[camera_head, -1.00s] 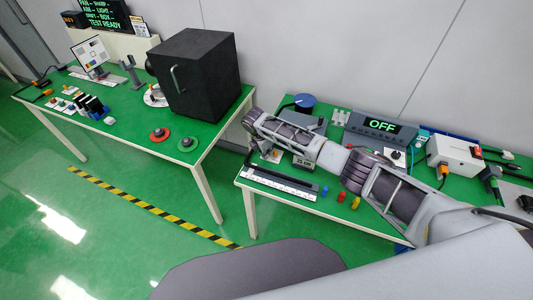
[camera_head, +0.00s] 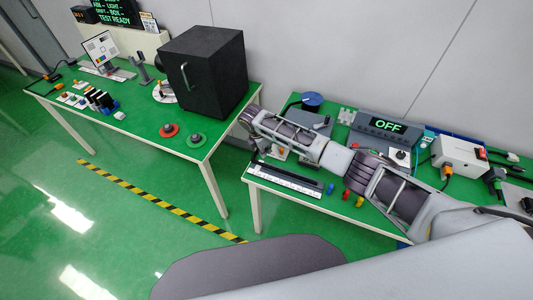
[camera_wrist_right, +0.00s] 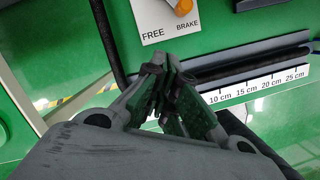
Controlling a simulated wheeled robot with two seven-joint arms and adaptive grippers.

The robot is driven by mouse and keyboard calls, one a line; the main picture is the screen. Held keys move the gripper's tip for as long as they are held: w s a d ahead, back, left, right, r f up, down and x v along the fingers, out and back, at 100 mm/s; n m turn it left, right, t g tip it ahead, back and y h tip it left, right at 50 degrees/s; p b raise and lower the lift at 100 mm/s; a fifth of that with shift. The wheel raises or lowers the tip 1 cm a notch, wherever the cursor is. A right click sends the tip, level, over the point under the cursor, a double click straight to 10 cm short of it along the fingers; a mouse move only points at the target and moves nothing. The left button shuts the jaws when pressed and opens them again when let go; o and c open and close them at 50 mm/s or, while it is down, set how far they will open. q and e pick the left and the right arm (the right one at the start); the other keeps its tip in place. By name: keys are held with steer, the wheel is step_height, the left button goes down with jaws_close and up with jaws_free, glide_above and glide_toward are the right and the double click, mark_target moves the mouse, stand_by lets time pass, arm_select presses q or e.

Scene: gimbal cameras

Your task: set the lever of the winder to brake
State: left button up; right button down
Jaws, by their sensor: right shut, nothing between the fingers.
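The winder's white label plate (camera_wrist_right: 160,22) reads FREE and BRAKE at the top of the right wrist view. Its orange lever knob (camera_wrist_right: 183,6) sits just above the word BRAKE, with an orange stem running up out of the picture. My right gripper (camera_wrist_right: 168,80) is shut and empty, below the plate in that view and apart from the lever. In the head view the grey winder with its blue disc (camera_head: 312,102) stands on the right table, partly hidden by my right arm. The plate (camera_head: 281,153) shows small below the arm. My left gripper is not seen.
A ruler with a dark rail (camera_head: 287,180) lies at the right table's front edge; it also shows in the wrist view (camera_wrist_right: 255,85). An OFF display box (camera_head: 383,129) and small coloured pieces stand nearby. A black cabinet (camera_head: 205,75) stands on the left table.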

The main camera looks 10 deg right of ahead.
steer(key=v, duration=0.6)
steer(key=shift+s+r, duration=0.1)
steer(key=shift+r, duration=0.05)
stand_by(0.4)
